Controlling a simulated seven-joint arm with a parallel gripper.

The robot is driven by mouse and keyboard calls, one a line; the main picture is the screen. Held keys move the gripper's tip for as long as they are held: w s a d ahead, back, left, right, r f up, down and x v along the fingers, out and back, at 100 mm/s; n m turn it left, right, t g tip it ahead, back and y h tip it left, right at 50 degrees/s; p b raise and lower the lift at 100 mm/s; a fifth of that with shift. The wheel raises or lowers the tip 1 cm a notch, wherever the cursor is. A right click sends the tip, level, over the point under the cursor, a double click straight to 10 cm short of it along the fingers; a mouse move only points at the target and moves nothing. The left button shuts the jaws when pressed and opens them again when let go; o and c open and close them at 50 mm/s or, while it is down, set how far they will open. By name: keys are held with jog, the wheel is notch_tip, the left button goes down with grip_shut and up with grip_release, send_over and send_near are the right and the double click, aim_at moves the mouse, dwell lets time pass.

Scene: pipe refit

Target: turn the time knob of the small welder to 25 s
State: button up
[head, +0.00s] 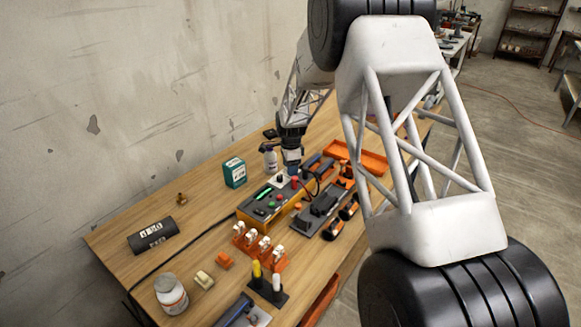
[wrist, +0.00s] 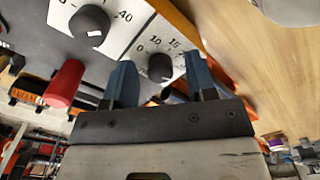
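The small welder is the orange and grey box (head: 247,215) on the bench, with buttons and a green display on top. In the wrist view its panel shows two black knobs on white dials. One knob (wrist: 90,25) has a dial reading 0 and 40, with a white mark on the knob. The other knob (wrist: 160,68) has a dial with 0, 10 and further numbers partly cut off. No label naming the time knob is readable. My gripper (wrist: 161,66) is open, its blue fingers on either side of the second knob in the picture; contact cannot be told.
A red button (wrist: 65,83) stands up beside the knobs.

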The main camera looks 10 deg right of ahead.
jog(key=shift+r, duration=0.15)
jog(key=shift+r, duration=3.75)
jog(key=n, duration=0.9)
jog(key=shift+f, duration=0.15)
jog(key=shift+f, duration=3.75)
jog(key=shift+c, duration=0.3)
